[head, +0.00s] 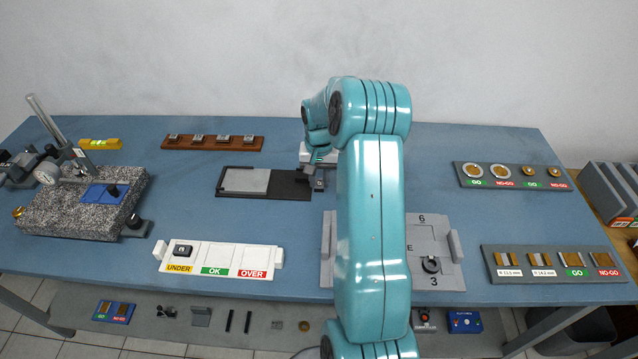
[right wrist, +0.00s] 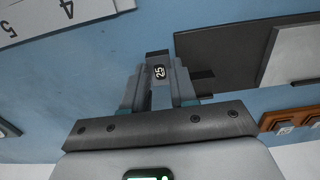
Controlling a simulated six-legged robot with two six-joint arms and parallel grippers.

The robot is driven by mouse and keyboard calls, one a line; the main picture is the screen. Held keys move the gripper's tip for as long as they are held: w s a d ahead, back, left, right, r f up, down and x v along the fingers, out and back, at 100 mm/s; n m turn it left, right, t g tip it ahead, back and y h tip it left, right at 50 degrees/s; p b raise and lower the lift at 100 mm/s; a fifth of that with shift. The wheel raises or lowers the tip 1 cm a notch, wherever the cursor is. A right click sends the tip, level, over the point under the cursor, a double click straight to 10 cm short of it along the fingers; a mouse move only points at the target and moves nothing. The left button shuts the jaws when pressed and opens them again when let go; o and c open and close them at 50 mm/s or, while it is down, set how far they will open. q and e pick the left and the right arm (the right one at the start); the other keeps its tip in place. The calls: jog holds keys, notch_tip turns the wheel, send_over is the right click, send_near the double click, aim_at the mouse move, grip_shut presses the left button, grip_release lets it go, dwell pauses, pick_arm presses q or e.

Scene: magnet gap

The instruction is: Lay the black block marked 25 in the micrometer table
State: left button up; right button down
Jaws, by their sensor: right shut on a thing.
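My right gripper (head: 318,180) is shut on the black block marked 25 (right wrist: 159,72). In the right wrist view the block's dark 25 label shows between the fingertips (right wrist: 160,80). In the head view the gripper is beside the right end of the dark tray (head: 290,186), and the block is too small to make out. I cannot tell whether the block touches anything below. No part is plainly labelled micrometer table; a grey board (head: 448,275) with 6, 3 and E is partly hidden behind my right arm. My left gripper is not in view.
A white UNDER/OK/OVER tray (head: 216,249) holds a black piece at UNDER. A granite gauge stand (head: 80,215) is at left. GO/NO-GO boards (head: 512,175) (head: 552,262) are at right. A brown rack (head: 212,142) is at the back. Blue table is clear between these.

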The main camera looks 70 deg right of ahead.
aim_at(319, 183)
notch_tip(319, 183, down, 3)
jog(key=shift+w+d+r, duration=0.1)
jog(key=c, duration=1.3)
grip_release()
jog(key=shift+f, duration=0.2)
jog(key=o, duration=0.4)
jog(key=shift+r, duration=0.1)
